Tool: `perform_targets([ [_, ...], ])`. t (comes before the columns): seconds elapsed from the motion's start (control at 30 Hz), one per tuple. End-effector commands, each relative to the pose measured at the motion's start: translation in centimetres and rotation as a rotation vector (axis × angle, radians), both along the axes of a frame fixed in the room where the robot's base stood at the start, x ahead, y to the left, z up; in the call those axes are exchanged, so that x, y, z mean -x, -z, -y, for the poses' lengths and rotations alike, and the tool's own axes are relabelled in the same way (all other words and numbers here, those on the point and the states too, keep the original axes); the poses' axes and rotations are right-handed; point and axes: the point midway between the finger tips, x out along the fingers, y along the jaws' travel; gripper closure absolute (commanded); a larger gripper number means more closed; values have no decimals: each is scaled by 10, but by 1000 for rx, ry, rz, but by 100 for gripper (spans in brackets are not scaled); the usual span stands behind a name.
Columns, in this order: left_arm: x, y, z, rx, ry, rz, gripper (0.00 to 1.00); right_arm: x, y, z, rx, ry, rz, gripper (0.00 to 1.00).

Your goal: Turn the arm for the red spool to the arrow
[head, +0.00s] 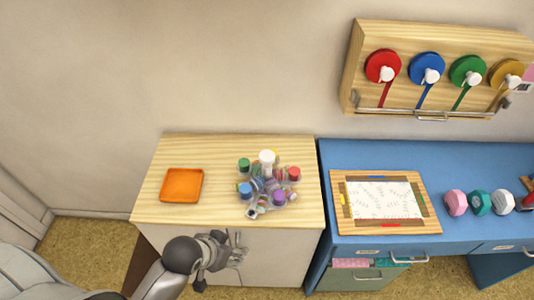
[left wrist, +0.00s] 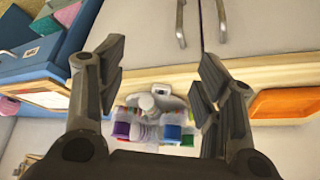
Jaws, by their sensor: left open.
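A clustered stand with a white centre post (head: 267,158) stands on the wooden cabinet top. Several coloured pieces surround the post, with a red-topped one (head: 294,174) at its right. A small pale part (head: 251,212) shows at the stand's front; I cannot make out an arrow mark on it. A red disc-shaped spool (head: 376,66) hangs on the wall rack, with a white knob and red strip. My left gripper (head: 237,246) is open and empty, in front of the cabinet's front edge. In the left wrist view, the stand (left wrist: 147,103) shows between its open fingers (left wrist: 160,78). My right gripper is out of view.
An orange tray (head: 182,185) lies left of the stand on the cabinet top (head: 218,150).

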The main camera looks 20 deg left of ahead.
Motion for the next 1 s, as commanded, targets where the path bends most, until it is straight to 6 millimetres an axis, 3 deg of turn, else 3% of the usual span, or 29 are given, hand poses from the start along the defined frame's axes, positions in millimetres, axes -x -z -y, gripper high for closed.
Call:
perform_targets([
  [0.03, -29, -32, -1, 20, 38, 112, 39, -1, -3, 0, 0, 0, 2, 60],
  [0.2, -89, -80, 3, 103, 108, 349, 39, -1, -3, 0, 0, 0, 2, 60],
  [0.4, -140, -127, -3, 180, 140, 562, 39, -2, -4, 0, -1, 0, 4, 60],
  [0.5, -154, -141, -7, 201, 143, 623, 39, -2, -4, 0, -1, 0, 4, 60],
  [0.67, -163, -147, -7, 216, 142, 652, 39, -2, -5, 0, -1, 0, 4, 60],
  [1.0, -205, -130, 11, 215, 141, 651, 39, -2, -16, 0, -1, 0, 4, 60],
])
